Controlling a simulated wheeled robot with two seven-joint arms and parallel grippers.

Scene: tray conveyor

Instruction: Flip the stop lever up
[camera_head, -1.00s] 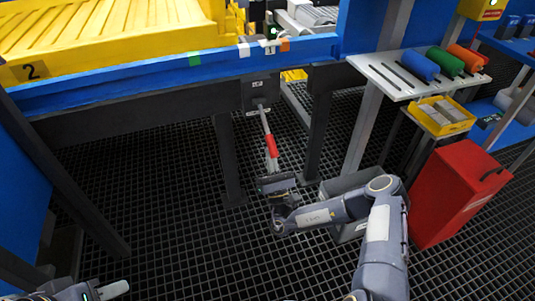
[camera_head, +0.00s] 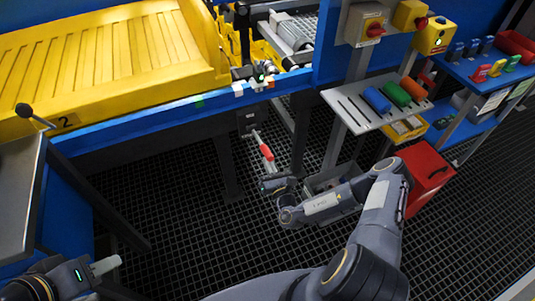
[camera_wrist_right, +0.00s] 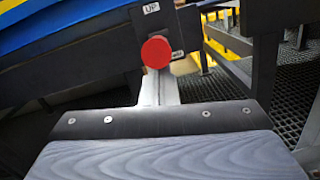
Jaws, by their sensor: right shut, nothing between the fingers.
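The stop lever, a pale rod with a red grip (camera_head: 267,152), slopes down and outward from a dark bracket (camera_head: 248,123) under the blue conveyor rail. In the right wrist view the grip's round red end (camera_wrist_right: 156,52) faces me, in front of the bracket and its "UP" label (camera_wrist_right: 151,9). My right gripper (camera_head: 275,179) is shut and empty, just below the grip's lower end. I cannot tell whether they touch.
Dark legs (camera_head: 228,170) stand on both sides of the lever below the rail. A grey bin (camera_head: 318,182) and a red box (camera_head: 424,177) stand to the right, under a shelf (camera_head: 343,108) with coloured rollers. A grey panel (camera_head: 18,195) is near my left arm.

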